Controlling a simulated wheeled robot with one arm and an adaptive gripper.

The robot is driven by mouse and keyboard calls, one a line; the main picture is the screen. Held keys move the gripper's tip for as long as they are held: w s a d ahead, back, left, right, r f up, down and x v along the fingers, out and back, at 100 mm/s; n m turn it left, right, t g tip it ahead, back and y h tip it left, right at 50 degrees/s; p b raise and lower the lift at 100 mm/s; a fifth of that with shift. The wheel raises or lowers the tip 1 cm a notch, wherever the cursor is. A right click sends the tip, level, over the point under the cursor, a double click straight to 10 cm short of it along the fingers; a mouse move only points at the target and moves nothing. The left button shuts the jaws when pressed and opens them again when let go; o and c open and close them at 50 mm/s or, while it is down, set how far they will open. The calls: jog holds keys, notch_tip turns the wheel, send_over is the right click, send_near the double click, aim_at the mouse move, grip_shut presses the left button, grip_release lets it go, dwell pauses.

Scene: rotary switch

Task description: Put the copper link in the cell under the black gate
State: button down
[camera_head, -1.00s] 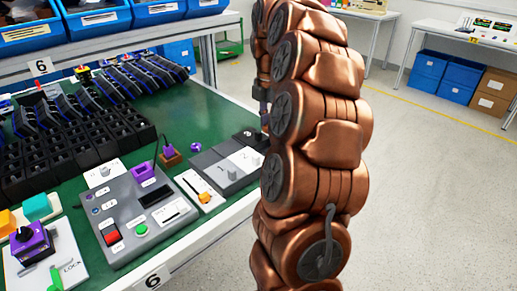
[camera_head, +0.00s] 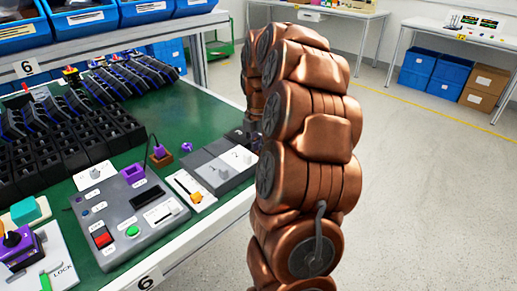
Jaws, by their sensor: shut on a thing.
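My copper-coloured arm fills the middle of the view, and its far end is turned away behind its own links. My gripper cannot be made out, and neither can whatever it may hold. I cannot pick out the copper link. Rows of black cells (camera_head: 62,160) stand on the green table at the left. Dark, blue-edged pieces (camera_head: 125,80) stand in rows behind them. I cannot tell which part is the black gate. Numbered grey and white plates with a knob (camera_head: 224,168) lie at the table's right side, close to my arm.
A grey control panel (camera_head: 112,222) with red and green buttons sits at the table's front. A white plate with an orange slider (camera_head: 191,190) is beside it. A purple knob unit (camera_head: 18,245) is at front left. Blue bins (camera_head: 85,18) line the back.

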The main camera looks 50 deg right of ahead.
jog(key=shift+f, duration=0.1)
jog(key=c, duration=1.4)
grip_release()
notch_tip(320, 180, up, 12)
jog(key=shift+r+p, duration=0.15)
jog(key=shift+p, duration=0.3)
